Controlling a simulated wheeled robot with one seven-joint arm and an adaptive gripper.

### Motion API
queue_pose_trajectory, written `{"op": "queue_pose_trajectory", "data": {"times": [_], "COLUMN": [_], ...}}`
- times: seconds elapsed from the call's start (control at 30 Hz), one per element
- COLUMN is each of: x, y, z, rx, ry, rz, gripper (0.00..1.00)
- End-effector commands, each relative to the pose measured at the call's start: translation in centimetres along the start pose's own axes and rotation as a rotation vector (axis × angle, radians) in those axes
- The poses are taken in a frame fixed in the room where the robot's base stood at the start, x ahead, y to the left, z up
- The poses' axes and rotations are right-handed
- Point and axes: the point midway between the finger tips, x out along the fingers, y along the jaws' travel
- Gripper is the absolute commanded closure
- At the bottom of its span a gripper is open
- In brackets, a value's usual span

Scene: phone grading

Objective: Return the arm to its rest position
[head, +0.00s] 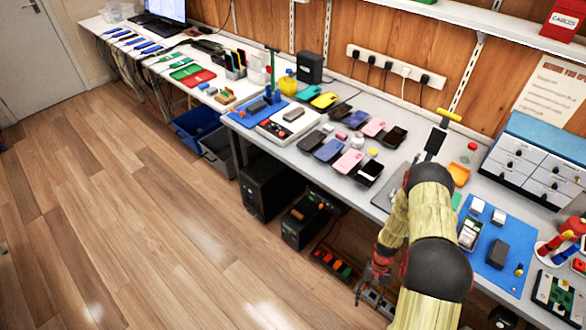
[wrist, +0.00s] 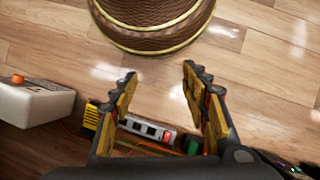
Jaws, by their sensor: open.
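My arm, in a yellowish sleeve with dark joints, reaches up from the bottom right of the head view and bends down in front of the workbench (head: 385,195). My gripper (head: 372,286) hangs below the bench edge, partly behind the arm. In the wrist view my gripper (wrist: 160,72) has its two fingers well apart, with nothing between the tips. The wood floor (wrist: 255,65) lies beyond them.
Phones (head: 348,162) lie in rows on the bench, with a blue mat (head: 495,275) to their right. Black boxes (head: 270,187) stand under the bench. A power strip (wrist: 145,128) shows below the fingers in the wrist view. The floor (head: 130,220) at left is clear.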

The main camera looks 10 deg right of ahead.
Motion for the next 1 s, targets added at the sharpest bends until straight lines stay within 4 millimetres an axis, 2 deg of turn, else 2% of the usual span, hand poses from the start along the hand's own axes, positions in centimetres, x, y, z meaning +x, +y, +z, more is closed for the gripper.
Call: {"op": "queue_pose_trajectory", "data": {"times": [0.03,0.2,0.37,0.5,0.7,1.0], "x": [-3.0,-11.5,-18.7,-24.3,-31.2,-38.6], "y": [-0.4,-1.5,-2.5,-3.4,-4.4,-5.4], "z": [0.4,2.9,6.0,9.3,14.6,23.0], "rx": [-0.016,-0.066,-0.113,-0.152,-0.208,-0.289], "ry": [0.011,0.034,0.069,0.109,0.18,0.316], "rz": [0.004,0.016,0.027,0.035,0.044,0.05], "gripper": [0.54,0.54,0.54,0.54,0.54,0.54]}}
